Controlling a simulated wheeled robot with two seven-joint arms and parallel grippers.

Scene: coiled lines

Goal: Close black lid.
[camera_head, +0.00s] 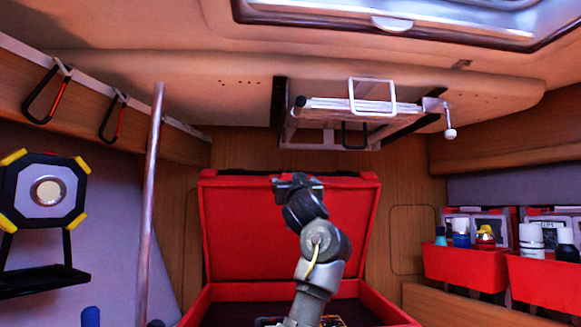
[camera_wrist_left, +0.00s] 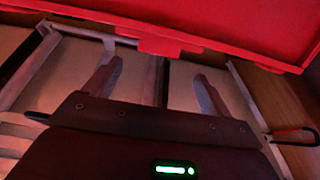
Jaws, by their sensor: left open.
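A red box (camera_head: 205,303) stands open at the bottom centre of the head view. Its lid (camera_head: 240,225) stands raised behind it, with a red inner face and a dark strip along the top edge. My left gripper (camera_head: 297,183) is in front of the lid's upper edge, and my arm covers part of the lid. In the wrist view the left gripper (camera_wrist_left: 155,82) has its fingers spread with nothing between them. The lid's red edge (camera_wrist_left: 235,35) crosses above the fingertips there. I cannot tell whether they touch. My right gripper is not seen.
A white folding rack (camera_head: 362,106) hangs above the lid. Red bins (camera_head: 465,268) with bottles stand at the right. A metal pole (camera_head: 150,200) and a work lamp (camera_head: 45,190) are at the left. Carabiners (camera_head: 42,95) hang at the upper left.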

